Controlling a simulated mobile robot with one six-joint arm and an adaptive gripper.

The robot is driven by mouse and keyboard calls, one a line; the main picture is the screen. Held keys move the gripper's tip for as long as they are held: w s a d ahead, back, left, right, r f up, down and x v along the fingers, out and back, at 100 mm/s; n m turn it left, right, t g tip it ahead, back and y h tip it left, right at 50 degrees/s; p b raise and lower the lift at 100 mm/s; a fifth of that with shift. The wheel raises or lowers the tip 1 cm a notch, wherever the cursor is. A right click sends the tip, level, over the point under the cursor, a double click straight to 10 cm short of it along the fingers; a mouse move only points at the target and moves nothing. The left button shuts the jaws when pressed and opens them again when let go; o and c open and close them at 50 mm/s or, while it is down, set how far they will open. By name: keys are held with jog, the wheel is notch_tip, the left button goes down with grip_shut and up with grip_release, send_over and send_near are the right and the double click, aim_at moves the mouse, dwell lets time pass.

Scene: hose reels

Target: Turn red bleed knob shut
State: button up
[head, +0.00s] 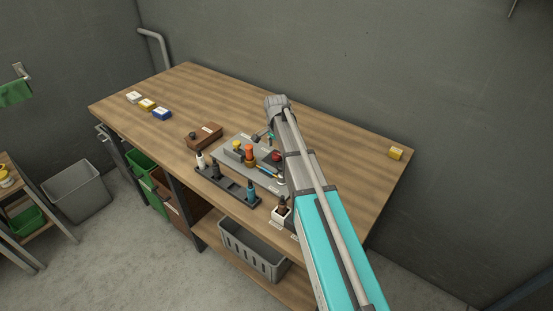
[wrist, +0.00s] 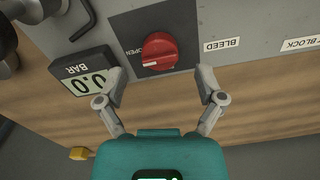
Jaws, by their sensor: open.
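The red bleed knob (wrist: 159,51) sits on a dark square plate on a grey panel (wrist: 254,20) in the wrist view, with "OPEN" lettering to its left and a "BLEED" label to its right. My gripper (wrist: 160,85) is open, with one finger on each side just below the knob in the picture; I cannot tell any contact. In the head view the red knob (head: 276,156) shows on the grey panel on the workbench, partly beside my arm.
A gauge reading 0.0 BAR (wrist: 85,75) is close to the left finger. Dark pipework (wrist: 35,12) stands at the upper left.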

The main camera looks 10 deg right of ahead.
aim_at(276, 153)
jog(key=shift+f+b, duration=1.25)
jog(key=shift+f, duration=0.25)
jog(key=c, duration=1.1)
